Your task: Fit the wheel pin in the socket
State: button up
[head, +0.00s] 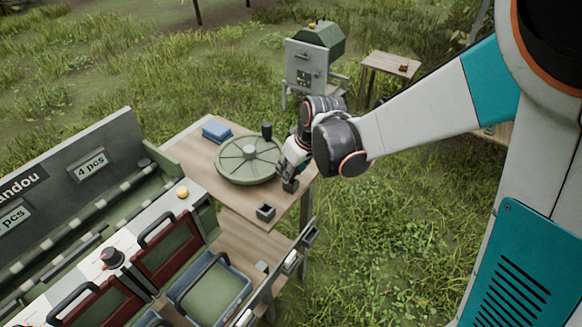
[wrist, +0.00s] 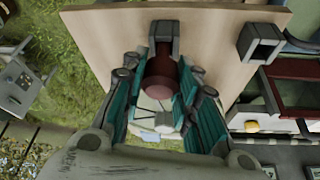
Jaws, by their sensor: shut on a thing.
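My gripper (head: 290,172) is over the right part of the wooden table, pointing down. In the wrist view its teal fingers (wrist: 160,98) are shut on a dark red, rounded piece, seemingly the wheel pin (wrist: 162,78). A dark grey squared part (wrist: 165,32) shows at the pin's end, also below the fingertips in the head view (head: 290,186); I cannot tell whether it belongs to the pin. An open, square grey socket (head: 265,211) stands apart near the table's front edge. It also shows in the wrist view (wrist: 261,42).
A green spoked wheel (head: 248,160) with a dark knob (head: 267,131) lies left of my gripper. A blue block (head: 217,131) is behind it. Crates (head: 208,290) and a sorting bench (head: 100,195) stand at the left. A grey machine (head: 313,62) stands behind on grass.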

jog(key=shift+f, duration=0.25)
dwell(0.4)
jog(key=shift+f+b, duration=0.3)
jog(key=shift+b, duration=0.15)
jog(key=o, duration=1.1)
jog(key=shift+o, duration=0.6)
jog(key=o, duration=0.4)
jog(key=shift+r, duration=0.1)
jog(key=shift+r+p, duration=2.25)
jog(key=shift+r, duration=0.7)
